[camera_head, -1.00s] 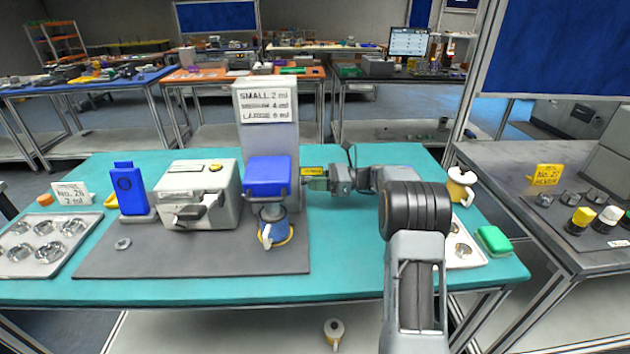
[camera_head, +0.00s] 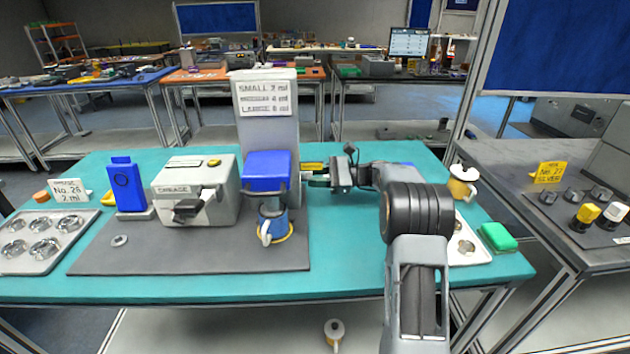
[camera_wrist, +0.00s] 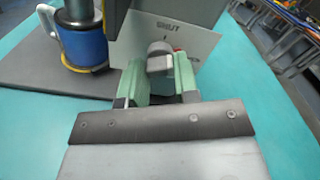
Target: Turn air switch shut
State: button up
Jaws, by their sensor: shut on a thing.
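The air switch is a grey rounded knob (camera_wrist: 159,58) on a pale panel (camera_wrist: 192,48) marked with lettering that seems to read "SHUT". A little red shows beside the knob. My gripper (camera_wrist: 160,72) has its green fingers closed around the knob, one on each side. In the head view my gripper (camera_head: 314,180) reaches left to the right side of the blue-topped dispenser (camera_head: 267,172), just below a yellow label (camera_head: 312,166). The knob itself is hidden there. A blue cup (camera_head: 272,228) stands under the dispenser and also shows in the wrist view (camera_wrist: 86,45).
A grey machine (camera_head: 196,190) and a blue stand (camera_head: 127,187) are to the left on the grey mat (camera_head: 180,262). A tray (camera_head: 40,262) of metal cups is at far left.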

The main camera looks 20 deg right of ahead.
jog(key=n+b, duration=0.1)
jog(key=n, duration=0.1)
jog(key=n+b, duration=0.3)
jog(key=n, duration=0.1)
jog(key=shift+f+n, duration=0.25)
jog(key=shift+n, duration=0.05)
jog(key=n+b, duration=0.4)
jog(key=shift+r+n, duration=0.1)
jog(key=shift+n, duration=0.2)
jog(key=shift+r+n+b, duration=0.1)
jog(key=shift+n+b, duration=0.6)
jog(key=shift+n, duration=0.1)
jog(key=o, duration=0.9)
jog(key=shift+d, duration=0.1)
jog(key=s+d, duration=0.1)
jog(key=d, duration=0.3)
jog(key=d+p, duration=0.1)
jog(key=d, duration=0.4)
jog(key=s+d, duration=0.1)
jog(key=d, duration=0.3)
jog(key=shift+s+d+p, duration=0.2)
jog(key=shift+s+p, duration=0.15)
jog(key=shift+p, duration=0.05)
